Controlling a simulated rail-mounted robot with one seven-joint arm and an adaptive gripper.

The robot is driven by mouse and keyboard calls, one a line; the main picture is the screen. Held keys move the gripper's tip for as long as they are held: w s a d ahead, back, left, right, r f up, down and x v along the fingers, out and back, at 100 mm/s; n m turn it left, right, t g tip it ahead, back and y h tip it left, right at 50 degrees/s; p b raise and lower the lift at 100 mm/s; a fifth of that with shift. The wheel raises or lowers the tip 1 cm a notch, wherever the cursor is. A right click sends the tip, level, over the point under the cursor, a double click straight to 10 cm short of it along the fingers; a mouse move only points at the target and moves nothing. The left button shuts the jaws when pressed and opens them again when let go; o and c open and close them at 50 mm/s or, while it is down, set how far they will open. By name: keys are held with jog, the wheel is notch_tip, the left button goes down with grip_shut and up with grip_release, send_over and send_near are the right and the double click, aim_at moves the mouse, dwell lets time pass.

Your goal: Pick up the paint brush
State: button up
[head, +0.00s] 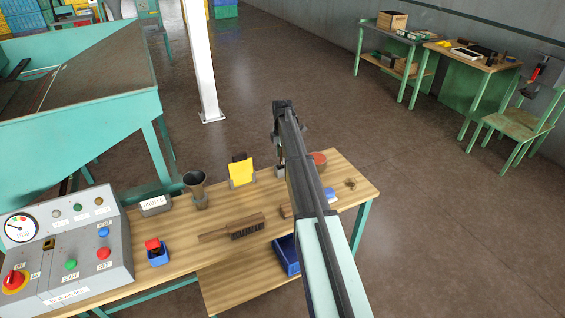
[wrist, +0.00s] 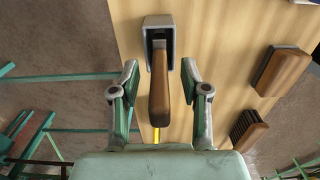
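In the wrist view a brown wooden handle (wrist: 159,90), which looks like the paint brush, points toward the camera from a grey metal piece (wrist: 158,24) on the table. I cannot tell whether that piece is its ferrule or a holder; no bristles show. My gripper (wrist: 159,72) is open, with one finger on each side of the handle and a gap on both sides. In the head view my arm covers most of this spot; a small grey part (head: 280,171) shows beside it.
The wooden table (head: 180,262) also holds a dark-bristled brush (head: 246,228), a yellow item (head: 241,172), a metal cup (head: 197,188), a red-button box (head: 156,251) and a control panel (head: 70,250). A wooden block (wrist: 283,70) lies to the right in the wrist view.

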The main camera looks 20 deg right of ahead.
grip_shut()
notch_tip(320, 180, up, 20)
jog(key=b, duration=0.5)
dwell(0.3)
